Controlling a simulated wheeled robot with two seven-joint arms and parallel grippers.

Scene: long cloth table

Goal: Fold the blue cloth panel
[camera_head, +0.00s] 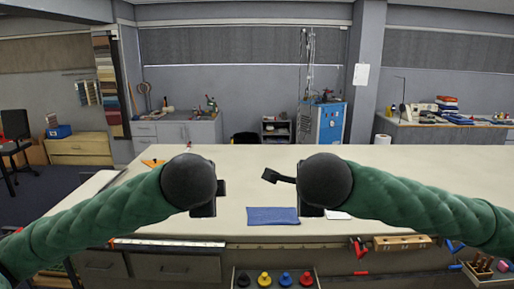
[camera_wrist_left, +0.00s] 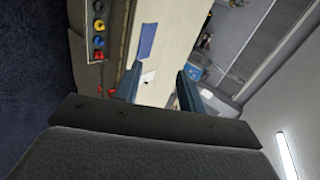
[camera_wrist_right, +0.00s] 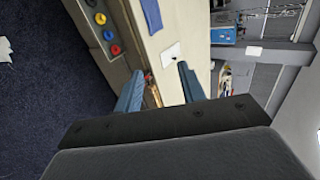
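The blue cloth panel (camera_head: 273,215) lies flat on the long pale table near its front edge, between and below my two arms in the head view. It also shows in the left wrist view (camera_wrist_left: 147,40) and partly in the right wrist view (camera_wrist_right: 152,14). My left gripper (camera_head: 207,208) is above the table to the left of the cloth, apart from it. In its wrist view its two fingers (camera_wrist_left: 160,88) stand apart with nothing between them. My right gripper (camera_head: 308,209) is above the table at the cloth's right side. Its fingers (camera_wrist_right: 160,85) are apart and empty.
A white sheet (camera_head: 339,215) lies right of the cloth. A dark tool (camera_head: 278,177) shows behind it. A tray with several coloured knobs (camera_head: 275,281) is below the front edge. A wooden block (camera_head: 402,242) and red clamp (camera_head: 359,247) sit at the front right.

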